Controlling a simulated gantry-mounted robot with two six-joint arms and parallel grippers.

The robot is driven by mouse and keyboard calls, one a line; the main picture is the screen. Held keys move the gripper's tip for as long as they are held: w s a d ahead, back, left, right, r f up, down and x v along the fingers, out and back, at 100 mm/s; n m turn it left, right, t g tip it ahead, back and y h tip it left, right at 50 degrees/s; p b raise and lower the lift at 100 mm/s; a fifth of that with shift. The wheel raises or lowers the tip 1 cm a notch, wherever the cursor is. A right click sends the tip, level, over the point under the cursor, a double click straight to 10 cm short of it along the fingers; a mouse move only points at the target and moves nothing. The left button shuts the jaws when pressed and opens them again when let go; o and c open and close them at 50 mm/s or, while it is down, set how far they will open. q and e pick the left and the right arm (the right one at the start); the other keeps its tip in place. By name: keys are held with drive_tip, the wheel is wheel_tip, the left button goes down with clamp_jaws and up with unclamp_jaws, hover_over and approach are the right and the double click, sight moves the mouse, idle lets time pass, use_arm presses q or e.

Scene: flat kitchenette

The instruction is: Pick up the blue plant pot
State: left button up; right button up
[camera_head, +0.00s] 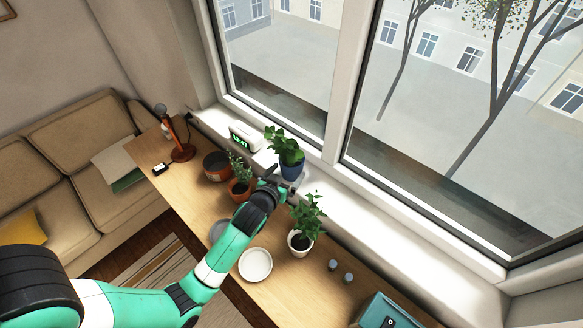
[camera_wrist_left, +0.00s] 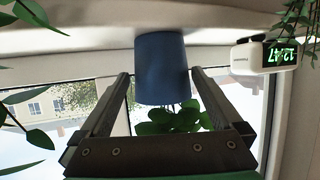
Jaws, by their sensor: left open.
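The blue plant pot (camera_head: 292,172) with a leafy green plant stands on the window sill behind the wooden table. My left gripper (camera_head: 279,184) reaches over the table to just in front of the pot. The left wrist view is upside down and shows the blue pot (camera_wrist_left: 161,60) centred between the two open fingers, its leaves hanging below it in the picture. The fingers are apart, and I cannot tell whether their tips reach alongside the pot. My right gripper is not in view.
A white pot with a plant (camera_head: 300,241) stands right of my gripper, and a terracotta pot (camera_head: 239,189) stands left. A digital clock (camera_head: 245,137) is on the sill, left of the blue pot. A white plate (camera_head: 255,264) lies on the table (camera_head: 285,290). The window is behind.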

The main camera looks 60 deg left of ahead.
sight(292, 166)
use_arm(q)
drive_tip(key=x, duration=0.4)
drive_tip(key=shift+f+b, duration=0.2)
drive_tip(key=shift+b, duration=0.15)
drive_tip(key=shift+w+a+f, duration=0.1)
drive_tip(key=shift+w+a, duration=0.2)
drive_tip(key=c, duration=1.4)
wheel_tip(292, 166, up, 4)
drive_tip(key=shift+f+p, duration=0.1)
drive_tip(key=shift+p, duration=0.35)
drive_tip(key=d+r, duration=0.1)
drive_tip(key=s+d+r+p, duration=0.1)
drive_tip(key=r, duration=0.1)
drive_tip(key=d+r+p, duration=0.1)
drive_tip(key=r, duration=0.1)
drive_tip(key=shift+s+d, duration=0.35)
drive_tip(key=shift+s, duration=0.05)
drive_tip(key=s+d+r+p, duration=0.1)
drive_tip(key=d+p, duration=0.2)
drive_tip(key=s+d+r+p, duration=0.2)
drive_tip(key=d+p, duration=0.1)
drive_tip(key=s+d+r+p, duration=0.1)
drive_tip(key=d+p, duration=0.2)
drive_tip(key=shift+s+r, duration=0.2)
drive_tip(key=shift+s, duration=0.05)
